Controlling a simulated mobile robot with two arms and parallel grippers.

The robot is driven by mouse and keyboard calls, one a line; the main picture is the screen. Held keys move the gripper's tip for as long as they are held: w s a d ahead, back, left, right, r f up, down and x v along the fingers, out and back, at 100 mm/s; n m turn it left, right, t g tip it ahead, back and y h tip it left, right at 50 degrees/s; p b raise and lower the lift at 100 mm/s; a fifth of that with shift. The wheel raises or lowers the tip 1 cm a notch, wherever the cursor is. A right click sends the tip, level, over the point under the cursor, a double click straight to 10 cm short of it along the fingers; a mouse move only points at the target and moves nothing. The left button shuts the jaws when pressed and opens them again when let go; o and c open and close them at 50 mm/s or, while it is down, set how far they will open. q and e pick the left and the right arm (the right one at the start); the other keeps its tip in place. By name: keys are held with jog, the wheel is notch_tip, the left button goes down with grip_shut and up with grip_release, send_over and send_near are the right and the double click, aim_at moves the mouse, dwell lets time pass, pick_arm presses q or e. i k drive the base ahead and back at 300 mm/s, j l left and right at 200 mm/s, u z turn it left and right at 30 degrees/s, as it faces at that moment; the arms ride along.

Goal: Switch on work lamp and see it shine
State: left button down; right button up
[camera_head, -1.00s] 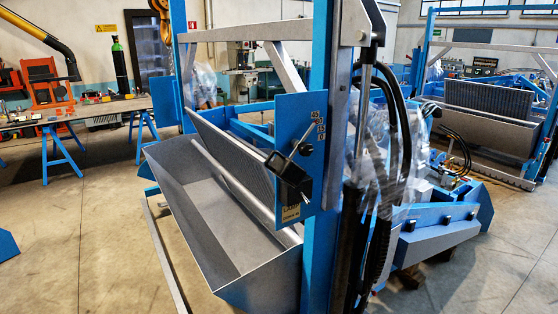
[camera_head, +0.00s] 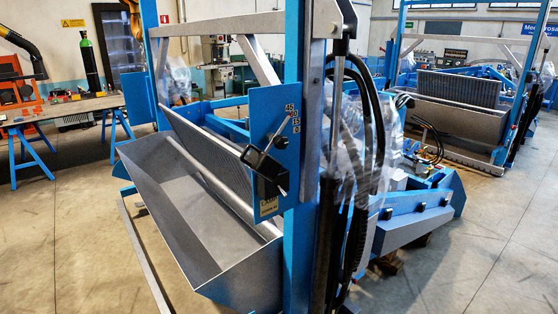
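I cannot make out a work lamp or a lamp switch in the head view. Neither of my grippers is in view. In front of me stands a blue and grey machine with a sloped grey trough (camera_head: 190,225). A blue plate (camera_head: 271,145) on its post carries a dark lever mechanism (camera_head: 265,165) and a number scale. Black hoses (camera_head: 372,120) run down beside the post, partly under clear plastic wrap.
A workbench (camera_head: 70,108) on blue trestles stands at the left, with a dark green cylinder (camera_head: 89,62) by it. A second similar machine (camera_head: 455,105) stands at the back right. Concrete floor (camera_head: 75,240) is free at the left front and right.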

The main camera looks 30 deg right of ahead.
aim_at(284, 193)
jog(key=z, duration=1.6)
jog(key=i+j, duration=0.3)
jog(key=i, duration=0.2)
